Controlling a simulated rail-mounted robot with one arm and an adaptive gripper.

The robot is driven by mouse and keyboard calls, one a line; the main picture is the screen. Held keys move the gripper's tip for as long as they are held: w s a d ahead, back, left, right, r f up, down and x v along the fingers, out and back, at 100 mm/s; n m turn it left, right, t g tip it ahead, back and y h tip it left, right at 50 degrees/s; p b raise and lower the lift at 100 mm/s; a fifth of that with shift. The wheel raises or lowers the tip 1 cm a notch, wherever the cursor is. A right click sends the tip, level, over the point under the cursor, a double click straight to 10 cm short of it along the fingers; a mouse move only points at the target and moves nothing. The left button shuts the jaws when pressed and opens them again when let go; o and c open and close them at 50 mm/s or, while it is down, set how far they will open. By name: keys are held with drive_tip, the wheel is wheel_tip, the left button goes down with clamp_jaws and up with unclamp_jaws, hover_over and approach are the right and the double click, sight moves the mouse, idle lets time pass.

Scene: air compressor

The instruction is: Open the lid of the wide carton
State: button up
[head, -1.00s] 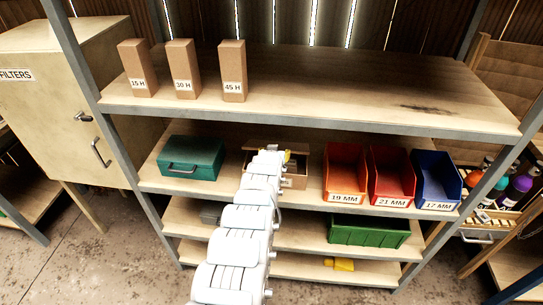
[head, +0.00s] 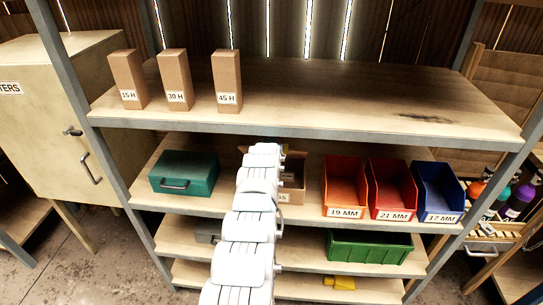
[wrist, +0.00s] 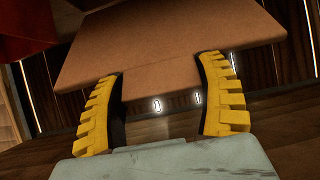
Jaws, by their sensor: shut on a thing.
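The wide carton (head: 292,190) is an open-topped brown cardboard box on the middle shelf, partly hidden behind my arm in the head view. Bits of cardboard show at its back edge. In the wrist view a broad flat cardboard panel, the carton's lid (wrist: 165,30), spans the upper middle, tilted. My gripper (wrist: 162,66) has its two yellow ridged fingers on either side of the panel's near edge, well apart, shut on the lid. In the head view my gripper is hidden behind my arm.
A green case (head: 184,173) stands left of the carton. Orange (head: 345,190), red (head: 391,192) and blue (head: 437,190) bins stand to its right. The upper shelf (head: 330,95) lies above, with three tall boxes on its left. A green bin (head: 368,250) sits below.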

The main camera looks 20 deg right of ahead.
drive_tip(key=shift+w+d+r, duration=0.1)
drive_tip(key=shift+w+r, duration=0.15)
idle(0.3)
drive_tip(key=o, duration=1.2)
drive_tip(key=shift+o, duration=0.2)
